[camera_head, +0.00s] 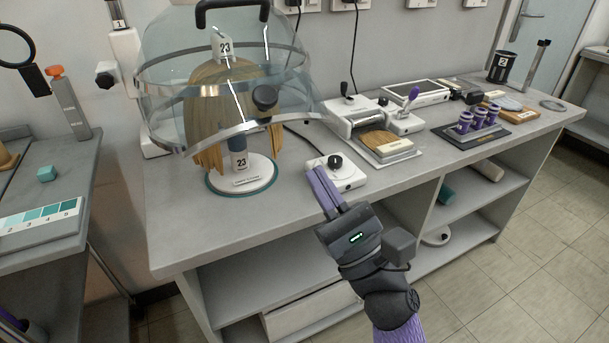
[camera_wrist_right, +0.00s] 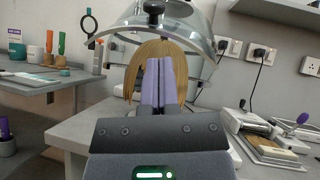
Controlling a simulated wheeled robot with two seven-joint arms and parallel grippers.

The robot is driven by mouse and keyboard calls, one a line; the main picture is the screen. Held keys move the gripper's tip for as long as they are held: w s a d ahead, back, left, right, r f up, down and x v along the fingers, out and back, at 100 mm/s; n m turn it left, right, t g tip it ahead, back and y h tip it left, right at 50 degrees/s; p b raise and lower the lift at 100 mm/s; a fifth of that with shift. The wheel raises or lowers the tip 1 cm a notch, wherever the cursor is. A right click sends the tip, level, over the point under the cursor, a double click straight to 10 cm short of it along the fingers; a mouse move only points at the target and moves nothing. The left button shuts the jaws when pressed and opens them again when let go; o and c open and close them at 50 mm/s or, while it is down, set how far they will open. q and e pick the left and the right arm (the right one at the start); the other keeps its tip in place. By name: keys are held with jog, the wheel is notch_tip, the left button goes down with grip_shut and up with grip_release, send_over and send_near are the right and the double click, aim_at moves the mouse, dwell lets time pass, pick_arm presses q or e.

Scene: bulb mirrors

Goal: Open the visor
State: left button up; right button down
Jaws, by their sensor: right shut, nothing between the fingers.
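The visor (camera_head: 165,108) is a clear dome with metal bands and a dark handle (camera_head: 233,6) at its top. It is lowered around a blond wig on a stand (camera_head: 240,176) marked 23. A black knob (camera_head: 265,98) sits on its front. In the right wrist view the visor's rim (camera_wrist_right: 120,30) and the knob (camera_wrist_right: 153,12) are above the wig (camera_wrist_right: 183,72). My right gripper (camera_head: 318,182) is shut and empty, in front of and to the right of the stand, apart from the visor. My left gripper is not in view.
A small white box with a black knob (camera_head: 347,175) is close beside my right gripper. Farther right on the bench (camera_head: 210,235) are a white device (camera_head: 357,115), a tablet (camera_head: 415,91) and purple vials (camera_head: 479,119). Bare bench lies in front of the stand.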

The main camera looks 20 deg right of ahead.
aim_at(274, 102)
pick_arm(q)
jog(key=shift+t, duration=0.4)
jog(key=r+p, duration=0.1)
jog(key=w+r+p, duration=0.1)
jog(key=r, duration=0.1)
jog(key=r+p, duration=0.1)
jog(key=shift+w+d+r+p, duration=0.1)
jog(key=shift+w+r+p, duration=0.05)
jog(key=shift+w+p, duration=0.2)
pick_arm(e)
jog(key=x, duration=0.8)
jog(key=shift+r, duration=0.3)
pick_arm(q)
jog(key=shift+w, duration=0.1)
pick_arm(e)
jog(key=shift+w+a, duration=0.1)
